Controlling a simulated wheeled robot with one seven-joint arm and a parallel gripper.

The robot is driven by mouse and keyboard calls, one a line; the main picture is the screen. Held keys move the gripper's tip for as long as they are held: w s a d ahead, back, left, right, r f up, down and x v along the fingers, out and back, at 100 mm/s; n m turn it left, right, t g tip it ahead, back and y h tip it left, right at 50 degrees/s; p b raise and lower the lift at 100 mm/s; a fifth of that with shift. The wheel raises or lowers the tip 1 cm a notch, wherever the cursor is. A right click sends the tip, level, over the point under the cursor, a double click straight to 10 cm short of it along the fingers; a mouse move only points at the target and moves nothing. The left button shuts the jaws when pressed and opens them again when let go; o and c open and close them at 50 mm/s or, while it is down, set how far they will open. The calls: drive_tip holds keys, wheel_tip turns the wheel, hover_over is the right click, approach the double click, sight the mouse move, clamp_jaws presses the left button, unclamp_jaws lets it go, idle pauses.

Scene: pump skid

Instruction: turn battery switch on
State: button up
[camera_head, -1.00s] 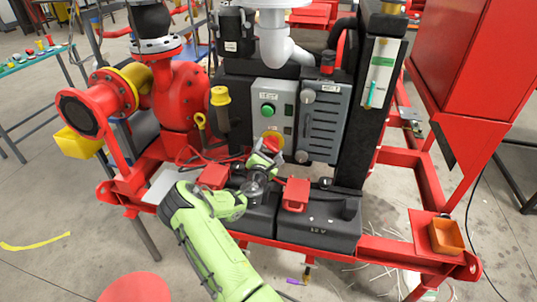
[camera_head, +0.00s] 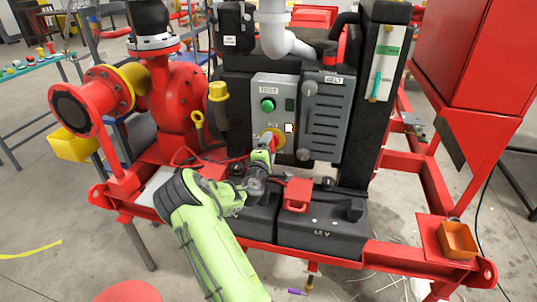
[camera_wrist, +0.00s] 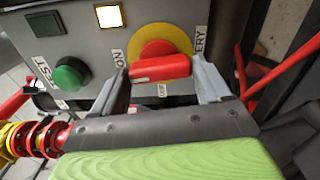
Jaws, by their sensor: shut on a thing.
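The battery switch is a red handle (camera_wrist: 160,68) on a yellow round plate (camera_wrist: 185,38), low on the grey control panel (camera_head: 262,92). In the wrist view the handle lies roughly level across the plate. Labels beside it are partly covered; "ON" shows at its left and part of "BATTERY" at its right. My gripper (camera_wrist: 163,78) has one finger at each end of the handle and is shut on it. In the head view my gripper (camera_head: 268,147) hides much of the switch.
A green button (camera_wrist: 70,74) and a lit square lamp (camera_wrist: 108,16) sit beside the switch on the panel. Black batteries (camera_head: 320,232) with red terminal covers stand below my gripper. A red pump (camera_head: 185,105) is at left and a vented box (camera_head: 325,120) at right.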

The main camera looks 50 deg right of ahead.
drive_tip(key=shift+f+m+b, duration=0.15)
drive_tip(key=shift+m+b, duration=0.3)
drive_tip(key=shift+m, duration=0.15)
drive_tip(key=o, duration=1)
drive_tip(key=shift+a, duration=0.1)
drive_tip(key=b+v, duration=0.3)
drive_tip(key=v, duration=1.2)
drive_tip(key=shift+s+a, duration=0.25)
